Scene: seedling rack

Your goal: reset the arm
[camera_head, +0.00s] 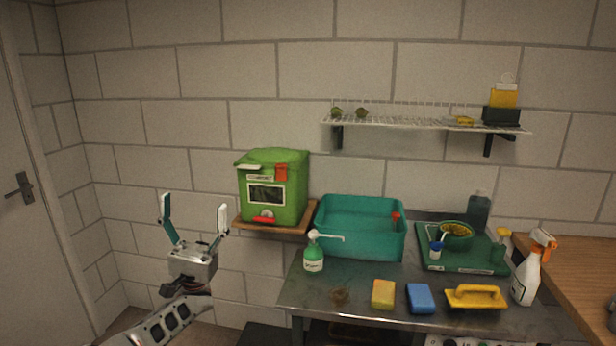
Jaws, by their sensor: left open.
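My left gripper (194,217) is at the left in the head view, raised in front of the bare wall. Its two fingers are spread wide and point up, with nothing between them. It is left of the green box (273,188) and the metal counter and appears apart from both. My left arm comes in from the bottom left. My right gripper is not in view.
A wire shelf (420,123) hangs above. A door (20,200) is at left.

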